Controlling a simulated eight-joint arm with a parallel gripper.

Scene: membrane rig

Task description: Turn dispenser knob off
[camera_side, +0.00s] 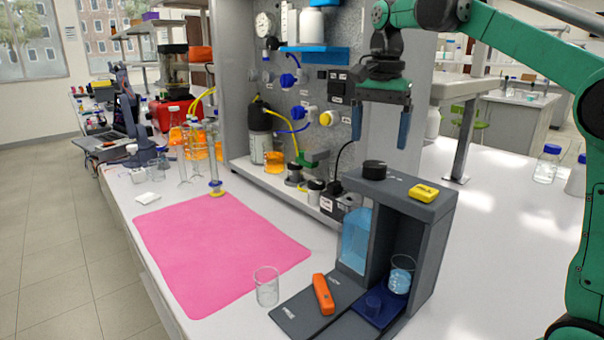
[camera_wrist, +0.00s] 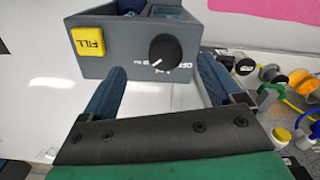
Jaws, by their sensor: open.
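The dispenser (camera_side: 432,230) is a dark grey stand on the white bench. Its black round knob (camera_side: 375,169) sits on top, beside a yellow FILL button (camera_side: 424,192). In the wrist view the knob (camera_wrist: 166,48) has a white mark near its lower-left edge, with small white lettering around it. What the mark lines up with is hard to read. My gripper (camera_side: 382,136) is open and empty above the dispenser top, fingers pointing down, apart from the knob. In the wrist view the knob appears between the two blue fingers. A beaker (camera_side: 401,277) with bluish liquid stands inside the dispenser.
A pink mat (camera_side: 215,245) lies to the left. A panel with valves and tubing (camera_side: 310,100) rises behind.

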